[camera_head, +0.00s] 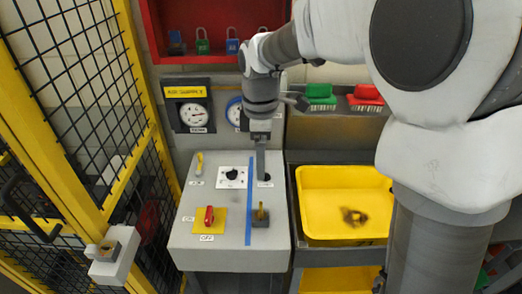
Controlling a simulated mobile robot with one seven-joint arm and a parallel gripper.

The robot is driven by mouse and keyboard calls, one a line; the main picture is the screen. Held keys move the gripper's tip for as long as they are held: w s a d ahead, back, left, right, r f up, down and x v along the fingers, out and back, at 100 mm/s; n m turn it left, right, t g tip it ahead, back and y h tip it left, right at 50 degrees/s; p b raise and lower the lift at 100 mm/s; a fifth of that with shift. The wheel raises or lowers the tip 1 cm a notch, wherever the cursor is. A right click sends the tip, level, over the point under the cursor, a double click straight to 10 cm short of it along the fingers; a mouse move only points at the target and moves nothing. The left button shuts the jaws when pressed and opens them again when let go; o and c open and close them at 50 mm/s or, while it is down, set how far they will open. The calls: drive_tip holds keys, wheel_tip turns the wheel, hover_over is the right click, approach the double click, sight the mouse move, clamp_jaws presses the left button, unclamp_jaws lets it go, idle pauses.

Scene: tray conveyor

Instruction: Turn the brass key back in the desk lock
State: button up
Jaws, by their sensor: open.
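The grey control desk (228,253) stands at the centre, with a blue tape strip (249,205) running down its top. My gripper (262,176) points down over the desk's back right part, right of the tape. It hangs over a dark round fitting (268,178), which it partly covers; I cannot tell if this is the lock or if the fingers touch it. Nearer the front edge, a small upright brass-coloured piece (261,211) stands on a dark block (260,221). It may be the brass key in its lock, but it is too small to be sure. My gripper is behind it, apart from it.
On the desk are a black knob (232,174), a red switch (209,216) and a small yellow-handled lever (199,163). A yellow tray (313,180) holding a blurred brown object stands at right. Gauges (194,114) and brushes (320,95) are behind; a yellow mesh fence (145,95) is at left.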

sight(261, 205)
wheel_tip(261, 205, down, 17)
drive_tip(key=shift+s, duration=0.15)
idle(0.4)
clamp_jaws()
drive_tip(key=shift+n, duration=1.5)
drive_tip(key=shift+p, duration=0.3)
